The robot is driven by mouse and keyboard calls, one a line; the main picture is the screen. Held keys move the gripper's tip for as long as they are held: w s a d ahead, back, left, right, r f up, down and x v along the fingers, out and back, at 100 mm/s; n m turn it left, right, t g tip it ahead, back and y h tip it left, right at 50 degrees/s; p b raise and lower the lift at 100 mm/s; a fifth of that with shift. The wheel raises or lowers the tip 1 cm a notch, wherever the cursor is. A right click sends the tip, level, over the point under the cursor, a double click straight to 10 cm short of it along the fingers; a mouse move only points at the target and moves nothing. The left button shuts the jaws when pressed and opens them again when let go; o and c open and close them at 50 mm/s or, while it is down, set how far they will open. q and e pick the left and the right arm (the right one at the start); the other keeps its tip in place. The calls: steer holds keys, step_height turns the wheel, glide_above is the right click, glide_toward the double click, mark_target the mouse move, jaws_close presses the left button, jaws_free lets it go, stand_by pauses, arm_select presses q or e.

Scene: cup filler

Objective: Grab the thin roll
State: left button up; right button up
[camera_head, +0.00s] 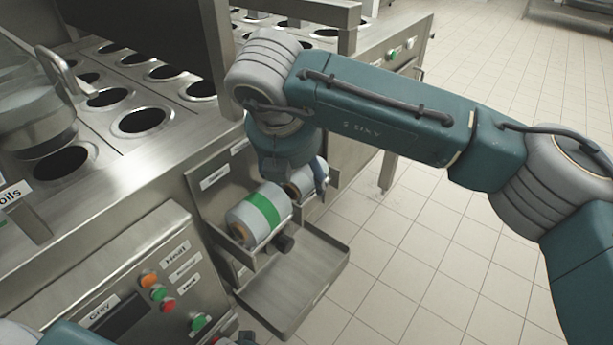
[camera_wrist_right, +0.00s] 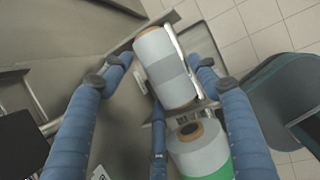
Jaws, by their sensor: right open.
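Two rolls lie in holders on the side of the metal machine. The nearer roll (camera_head: 258,213) is white with a green band; it also shows at the bottom of the right wrist view (camera_wrist_right: 203,155). The farther roll (camera_head: 301,179), with a grey band in the right wrist view (camera_wrist_right: 165,68), is partly hidden by my right gripper in the head view. Which one is thinner is hard to tell. My right gripper (camera_wrist_right: 162,72) is open, its blue fingers spread on both sides of the grey-banded roll, with no clear grip.
A metal tray (camera_head: 293,285) juts out below the rolls. A control panel (camera_head: 150,290) with coloured buttons is at lower left. The worktop (camera_head: 120,165) has round cup openings. Tiled floor (camera_head: 400,265) lies free to the right.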

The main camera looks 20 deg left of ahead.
steer(key=shift+r, duration=0.1)
steer(key=c, duration=1)
